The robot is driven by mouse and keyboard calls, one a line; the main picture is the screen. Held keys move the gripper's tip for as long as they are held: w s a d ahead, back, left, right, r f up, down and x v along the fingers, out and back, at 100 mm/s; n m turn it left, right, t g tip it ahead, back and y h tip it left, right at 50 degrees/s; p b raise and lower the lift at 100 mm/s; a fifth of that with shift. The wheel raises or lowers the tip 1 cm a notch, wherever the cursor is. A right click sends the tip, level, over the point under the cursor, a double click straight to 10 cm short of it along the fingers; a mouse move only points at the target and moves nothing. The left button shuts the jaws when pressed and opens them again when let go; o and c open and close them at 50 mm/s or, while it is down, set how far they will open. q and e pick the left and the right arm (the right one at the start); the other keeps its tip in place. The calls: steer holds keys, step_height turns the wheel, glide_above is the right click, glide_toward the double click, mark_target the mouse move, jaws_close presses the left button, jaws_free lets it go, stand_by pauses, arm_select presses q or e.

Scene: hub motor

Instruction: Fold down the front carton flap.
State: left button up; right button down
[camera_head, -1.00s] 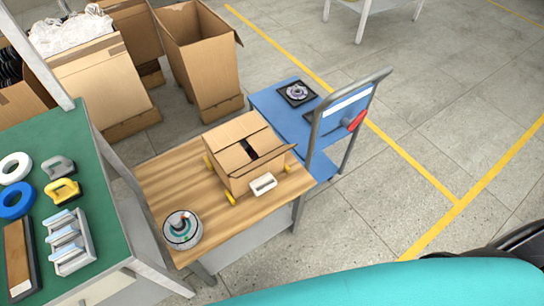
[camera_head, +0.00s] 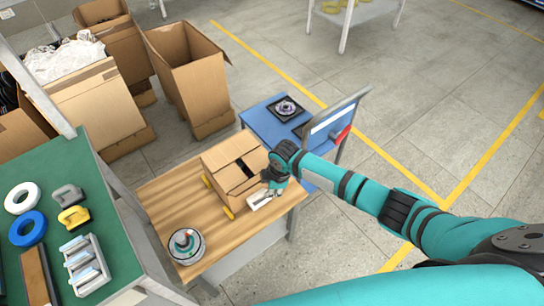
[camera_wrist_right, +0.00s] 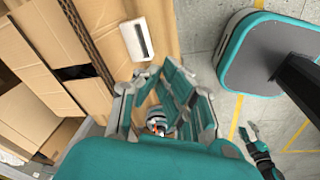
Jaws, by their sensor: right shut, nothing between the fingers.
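The cardboard carton (camera_head: 222,182) stands on the wooden table, its top partly covered by flaps with a dark gap between them. Its front flap (camera_head: 246,186) stands out along the side facing me. In the right wrist view the flap (camera_wrist_right: 104,30) shows a corrugated edge. My right gripper (camera_head: 274,184) is shut and empty at the carton's front right corner, above the white tool. In the right wrist view the right gripper (camera_wrist_right: 163,100) is just beside the carton; contact is unclear. My left gripper (camera_wrist_right: 258,145) shows small in that view, its jaws unclear.
A white hand tool (camera_head: 258,203) lies before the carton. A reel (camera_head: 186,245) stands at the table's front left. A blue cart (camera_head: 258,116) is behind right. A green bench (camera_head: 110,210) with tape rolls is at left. The wooden table's (camera_head: 160,205) left side is mostly free.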

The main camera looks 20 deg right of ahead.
step_height(320, 180, up, 14)
steer(key=n+g+h+p, duration=0.1)
steer(key=n+p, duration=0.1)
steer(key=n, duration=0.4)
arm_select(q)
step_height(320, 180, down, 9)
steer(key=b, duration=1.1)
steer(key=shift+s+r+b, duration=0.15)
steer(key=shift+r+b, duration=0.05)
steer(key=shift+b, duration=0.1)
arm_select(e)
step_height(320, 180, down, 11)
steer(key=shift+s+f, duration=0.15)
steer(key=shift+s, duration=0.05)
arm_select(q)
steer(key=shift+a, duration=0.1)
arm_select(e)
steer(key=shift+w, duration=0.1)
